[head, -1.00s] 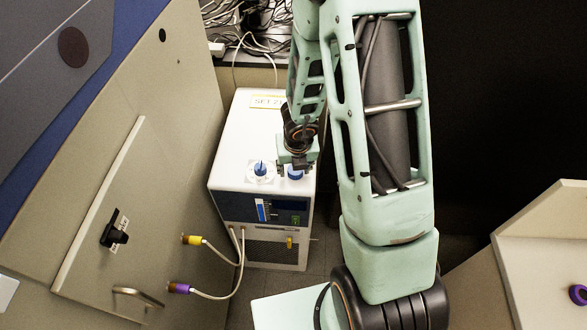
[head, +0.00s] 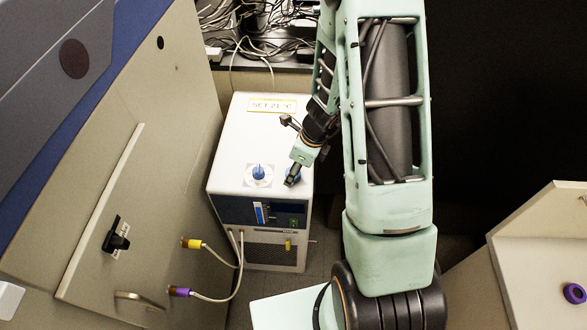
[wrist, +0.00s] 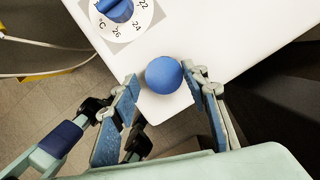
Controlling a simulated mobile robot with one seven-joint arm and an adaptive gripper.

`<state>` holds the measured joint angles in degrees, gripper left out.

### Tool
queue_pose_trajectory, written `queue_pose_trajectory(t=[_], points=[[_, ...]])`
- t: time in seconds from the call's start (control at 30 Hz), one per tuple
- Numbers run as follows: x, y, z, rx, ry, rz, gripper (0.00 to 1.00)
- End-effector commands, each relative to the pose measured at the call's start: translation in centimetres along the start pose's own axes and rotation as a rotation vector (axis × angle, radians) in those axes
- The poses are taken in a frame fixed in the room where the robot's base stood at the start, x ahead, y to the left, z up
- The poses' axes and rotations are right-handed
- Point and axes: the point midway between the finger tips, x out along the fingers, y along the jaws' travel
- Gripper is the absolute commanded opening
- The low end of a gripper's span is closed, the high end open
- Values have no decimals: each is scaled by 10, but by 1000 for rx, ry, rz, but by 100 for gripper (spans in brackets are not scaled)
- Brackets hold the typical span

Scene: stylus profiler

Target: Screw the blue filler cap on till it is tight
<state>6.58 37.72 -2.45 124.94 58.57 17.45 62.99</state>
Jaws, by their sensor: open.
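The blue filler cap (wrist: 164,75) is a round blue disc on the white top of the chiller box, near its right edge. In the head view the cap (head: 293,173) is largely hidden by my gripper. My gripper (wrist: 163,88) is open, with one blue-padded finger on each side of the cap. The left finger stands a little apart from it; the right fingertip is very close, and I cannot tell if it touches. In the head view my gripper (head: 292,180) is at the cap, at the front right of the box top.
A blue temperature dial (head: 258,173) sits left of the cap, also in the wrist view (wrist: 118,10). The chiller box (head: 235,145) stands beside a large beige cabinet (head: 150,170). Hoses with yellow and purple fittings (head: 192,243) run to its front. Cables lie behind.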

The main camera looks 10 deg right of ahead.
Motion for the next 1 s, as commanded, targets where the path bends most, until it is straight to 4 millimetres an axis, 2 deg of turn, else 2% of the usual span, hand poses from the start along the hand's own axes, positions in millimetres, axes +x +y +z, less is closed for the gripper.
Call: queue_pose_trajectory(t=[0.1,0.2,0.9,1.0], points=[[-1,-2,-1,-126,0,35,42],[0,-2,-1,-166,-1,46,42],[0,-7,-1,-165,-1,45,42],[0,-7,-1,-164,-1,45,31]])
